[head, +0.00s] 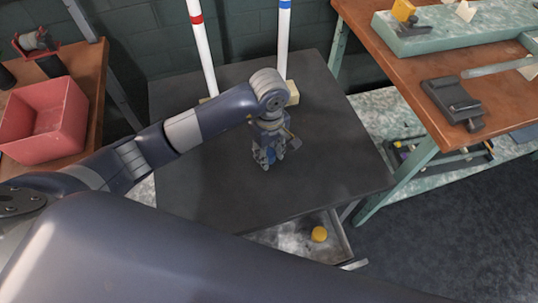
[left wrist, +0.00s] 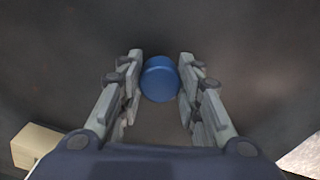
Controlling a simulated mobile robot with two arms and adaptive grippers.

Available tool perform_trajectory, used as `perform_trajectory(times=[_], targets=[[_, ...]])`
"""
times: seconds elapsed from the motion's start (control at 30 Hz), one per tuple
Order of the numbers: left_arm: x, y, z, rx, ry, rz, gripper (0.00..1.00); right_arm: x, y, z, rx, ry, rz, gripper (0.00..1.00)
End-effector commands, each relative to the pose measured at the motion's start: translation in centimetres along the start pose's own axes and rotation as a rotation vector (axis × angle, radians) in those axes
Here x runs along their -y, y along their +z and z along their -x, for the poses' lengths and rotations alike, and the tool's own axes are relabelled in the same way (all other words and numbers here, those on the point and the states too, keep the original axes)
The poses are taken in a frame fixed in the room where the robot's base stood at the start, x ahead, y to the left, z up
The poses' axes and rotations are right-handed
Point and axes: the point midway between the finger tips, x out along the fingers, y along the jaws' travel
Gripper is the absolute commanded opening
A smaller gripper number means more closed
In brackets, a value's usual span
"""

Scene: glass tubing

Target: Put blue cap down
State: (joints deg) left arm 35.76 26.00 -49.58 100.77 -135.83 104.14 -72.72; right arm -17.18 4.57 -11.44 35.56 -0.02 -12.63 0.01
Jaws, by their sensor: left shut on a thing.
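The blue cap (left wrist: 160,79) shows in the left wrist view as a round blue disc between the fingertips of my left gripper (left wrist: 160,84). The fingers are shut on it from both sides. In the head view my left gripper (head: 268,160) points down close over the middle of the dark table (head: 340,185). The cap is small and mostly hidden by the fingers there. I cannot tell whether it touches the tabletop. My right gripper does not show.
Two white tubes stand at the table's back, one with a red band (head: 203,55) and one with a blue band (head: 284,40). A yellow ball-like thing (head: 319,234) lies in an open drawer below the front edge. The tabletop right of my gripper is clear.

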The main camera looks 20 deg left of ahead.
Motion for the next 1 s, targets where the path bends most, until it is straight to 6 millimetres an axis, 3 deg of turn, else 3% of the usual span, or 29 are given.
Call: perform_trajectory(times=[0.03,0.4,0.43,0.5,0.87,1.0], targets=[[0.0,0.1,-0.8,0.001,0.000,0.001,0.20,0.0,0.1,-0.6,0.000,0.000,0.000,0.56],[0.0,0.0,-1.1,-0.002,0.001,0.000,0.20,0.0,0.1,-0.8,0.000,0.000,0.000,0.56],[0.0,0.0,-0.9,-0.001,0.001,0.000,0.37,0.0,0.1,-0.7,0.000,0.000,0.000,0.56],[0.0,0.0,-0.9,-0.001,0.000,0.000,0.52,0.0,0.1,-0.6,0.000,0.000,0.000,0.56],[0.0,0.0,-0.7,-0.001,0.001,0.001,0.52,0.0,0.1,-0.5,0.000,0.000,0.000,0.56],[-0.1,-0.1,0.7,-0.003,0.003,0.000,0.52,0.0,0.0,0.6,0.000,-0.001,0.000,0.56]])
